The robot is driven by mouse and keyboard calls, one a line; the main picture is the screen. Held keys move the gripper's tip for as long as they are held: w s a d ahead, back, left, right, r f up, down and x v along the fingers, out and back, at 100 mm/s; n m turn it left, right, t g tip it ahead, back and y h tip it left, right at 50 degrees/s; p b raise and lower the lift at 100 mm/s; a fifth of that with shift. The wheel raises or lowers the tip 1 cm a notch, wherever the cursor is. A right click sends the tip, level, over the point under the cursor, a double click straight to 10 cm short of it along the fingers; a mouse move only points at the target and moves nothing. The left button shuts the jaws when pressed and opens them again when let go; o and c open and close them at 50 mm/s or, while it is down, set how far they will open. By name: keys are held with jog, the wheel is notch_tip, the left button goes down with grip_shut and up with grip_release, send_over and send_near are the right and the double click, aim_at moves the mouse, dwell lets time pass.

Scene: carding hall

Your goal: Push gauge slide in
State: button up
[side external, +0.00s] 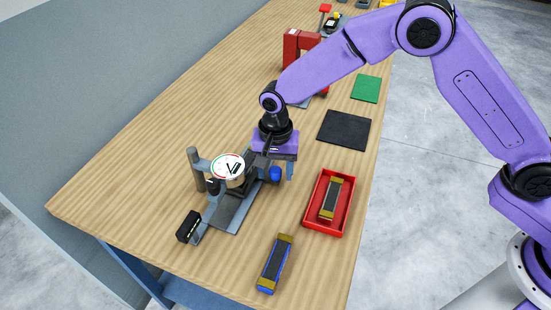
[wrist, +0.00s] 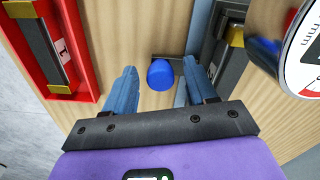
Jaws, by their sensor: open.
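The gauge stand has a round white dial (side external: 228,166) over a grey base plate (side external: 236,207). Part of the dial also shows at the right edge of the wrist view (wrist: 304,55). A blue knob (side external: 275,174) sticks out at the right side of the gauge; its joint to the slide is hard to make out. My gripper (side external: 281,172) points down just beside the gauge. In the wrist view my gripper (wrist: 160,68) is open, with the blue knob (wrist: 160,75) between its fingertips, a visible gap on each side. A dark part with a yellow end (wrist: 236,36) lies right of the fingers.
A red tray (side external: 309,217) holding a dark piece with yellow ends (side external: 332,198) stands to the right. A blue-and-yellow piece (side external: 275,264) lies near the front edge. A black block (side external: 188,227) sits front left of the gauge. A black mat (side external: 345,130) lies behind the tray.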

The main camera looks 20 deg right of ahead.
notch_tip(320, 180, up, 17)
jog(key=shift+r, duration=0.2)
dwell(0.3)
notch_tip(320, 180, down, 17)
jog(key=n, duration=0.6)
jog(key=shift+r, duration=0.2)
dwell(0.7)
